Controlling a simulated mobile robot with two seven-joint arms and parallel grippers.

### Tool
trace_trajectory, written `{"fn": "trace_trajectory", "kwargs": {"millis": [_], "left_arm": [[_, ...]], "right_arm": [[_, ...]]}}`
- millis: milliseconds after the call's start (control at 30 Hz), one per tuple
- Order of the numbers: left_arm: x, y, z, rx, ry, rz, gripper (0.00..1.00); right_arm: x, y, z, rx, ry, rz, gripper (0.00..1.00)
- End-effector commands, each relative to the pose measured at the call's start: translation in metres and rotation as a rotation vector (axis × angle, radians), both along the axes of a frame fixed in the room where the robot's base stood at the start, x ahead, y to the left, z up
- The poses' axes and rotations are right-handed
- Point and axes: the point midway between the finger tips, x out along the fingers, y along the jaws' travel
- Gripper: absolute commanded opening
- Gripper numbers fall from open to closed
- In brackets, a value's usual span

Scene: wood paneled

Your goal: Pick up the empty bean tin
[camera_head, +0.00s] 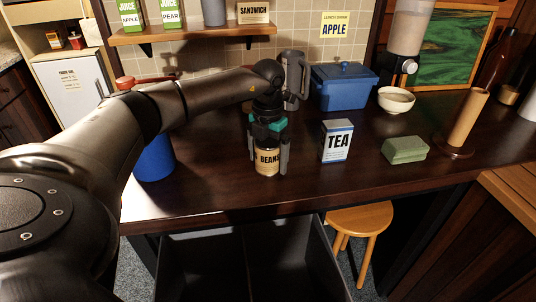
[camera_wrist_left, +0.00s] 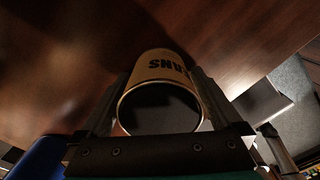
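The empty bean tin (camera_head: 267,161) is a small can with a tan "BEANS" label, standing upright on the dark wooden counter. My left gripper (camera_head: 268,168) points down over it, with one finger on each side. In the left wrist view the tin (camera_wrist_left: 162,66) shows its open, dark, empty mouth between the two fingers of my left gripper (camera_wrist_left: 160,73). The fingers lie very close along its sides; whether they press on it is not clear. My right gripper is not in view.
A white and blue tea box (camera_head: 336,142) and a green block (camera_head: 405,150) stand to the right. A blue cylinder with a red top (camera_head: 155,158) is at left, near my arm. A grey pitcher (camera_head: 292,78) and blue box (camera_head: 342,90) stand behind.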

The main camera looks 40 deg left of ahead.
Motion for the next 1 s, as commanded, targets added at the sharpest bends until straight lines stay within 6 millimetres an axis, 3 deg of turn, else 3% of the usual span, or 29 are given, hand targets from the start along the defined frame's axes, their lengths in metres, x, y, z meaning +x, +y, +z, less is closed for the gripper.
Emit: {"fn": "trace_trajectory", "kwargs": {"millis": [67,633,1000], "left_arm": [[0.0001,-0.0001,0.0003,0.000,0.000,0.000,0.90],[0.0001,0.0000,0.0008,0.000,-0.001,0.000,0.26],[0.0005,0.0002,0.0078,0.000,-0.002,0.001,0.26]], "right_arm": [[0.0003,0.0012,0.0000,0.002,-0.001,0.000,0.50],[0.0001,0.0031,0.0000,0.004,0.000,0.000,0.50],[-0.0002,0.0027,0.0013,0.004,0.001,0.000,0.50]]}}
